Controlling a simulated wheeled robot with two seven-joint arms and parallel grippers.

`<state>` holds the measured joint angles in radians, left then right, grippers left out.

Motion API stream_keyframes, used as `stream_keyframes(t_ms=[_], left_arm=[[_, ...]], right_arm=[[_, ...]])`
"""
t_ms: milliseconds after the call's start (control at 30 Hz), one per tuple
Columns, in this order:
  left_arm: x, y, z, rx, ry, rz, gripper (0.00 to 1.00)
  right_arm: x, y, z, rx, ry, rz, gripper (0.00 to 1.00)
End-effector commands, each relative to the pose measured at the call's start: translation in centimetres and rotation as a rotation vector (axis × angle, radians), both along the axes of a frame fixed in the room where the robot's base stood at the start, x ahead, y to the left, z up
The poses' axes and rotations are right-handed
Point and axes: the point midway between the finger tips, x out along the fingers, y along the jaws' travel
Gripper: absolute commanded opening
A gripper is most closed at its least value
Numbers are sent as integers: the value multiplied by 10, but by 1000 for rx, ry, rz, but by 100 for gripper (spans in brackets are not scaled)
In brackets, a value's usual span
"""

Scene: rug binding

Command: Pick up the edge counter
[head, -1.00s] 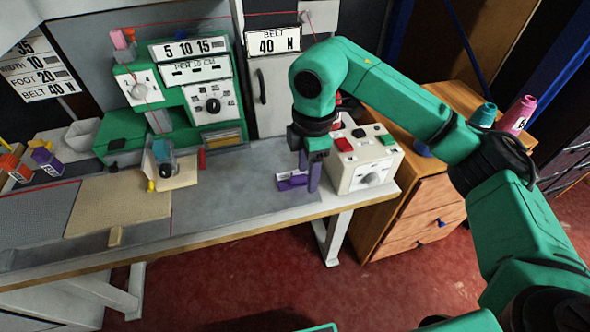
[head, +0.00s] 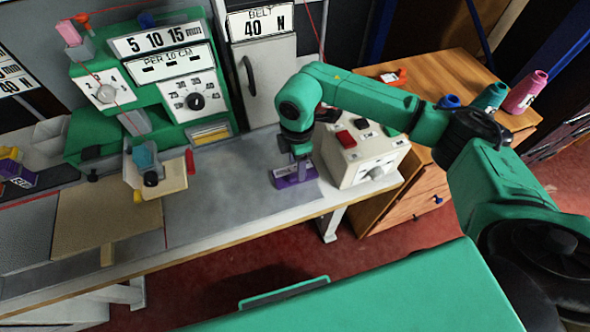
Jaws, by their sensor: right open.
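A small purple device with a pale label, which looks like the edge counter (head: 287,182), lies on the grey bench top beside the white control box. My right gripper (head: 302,172) points down right at it, its fingers open and overlapping the device in the head view. I cannot tell whether the fingers touch it. Part of the device is hidden behind the fingers. My left gripper is not in view.
The white control box (head: 361,153) with red and dark buttons stands close on the right. The green sewing machine (head: 150,80) and a tan board (head: 108,222) are to the left. Thread cones (head: 525,92) stand on the wooden cabinet (head: 440,82). Grey bench top between is clear.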

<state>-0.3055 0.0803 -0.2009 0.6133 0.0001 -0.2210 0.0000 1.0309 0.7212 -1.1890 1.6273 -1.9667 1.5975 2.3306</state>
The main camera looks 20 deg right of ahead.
Motion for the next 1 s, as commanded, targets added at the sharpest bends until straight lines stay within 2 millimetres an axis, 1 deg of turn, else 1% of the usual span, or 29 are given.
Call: stream_keyframes(t_ms=[33,67,100,200,367,400,467,500,533,567,867,1000], left_arm=[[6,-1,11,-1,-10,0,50],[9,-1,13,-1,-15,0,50],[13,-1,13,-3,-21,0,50],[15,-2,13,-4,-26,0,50],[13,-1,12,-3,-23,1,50],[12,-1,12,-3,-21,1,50],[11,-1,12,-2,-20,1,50],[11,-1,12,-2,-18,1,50],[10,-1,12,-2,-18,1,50],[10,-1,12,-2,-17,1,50],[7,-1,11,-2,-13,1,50],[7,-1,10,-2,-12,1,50]], right_arm=[[-1,-1,-6,-1,5,-1,57],[-2,-1,-12,-1,5,0,57],[-1,0,-21,1,4,1,57],[-1,0,-32,0,1,1,57],[-1,0,-34,0,0,1,57],[0,0,-34,0,0,1,54],[0,0,-34,0,0,1,31],[0,0,-34,0,0,1,15],[0,0,-34,0,0,1,4],[0,0,-34,0,0,1,0],[0,0,-33,1,-1,1,0],[1,0,-25,2,-3,0,0]])
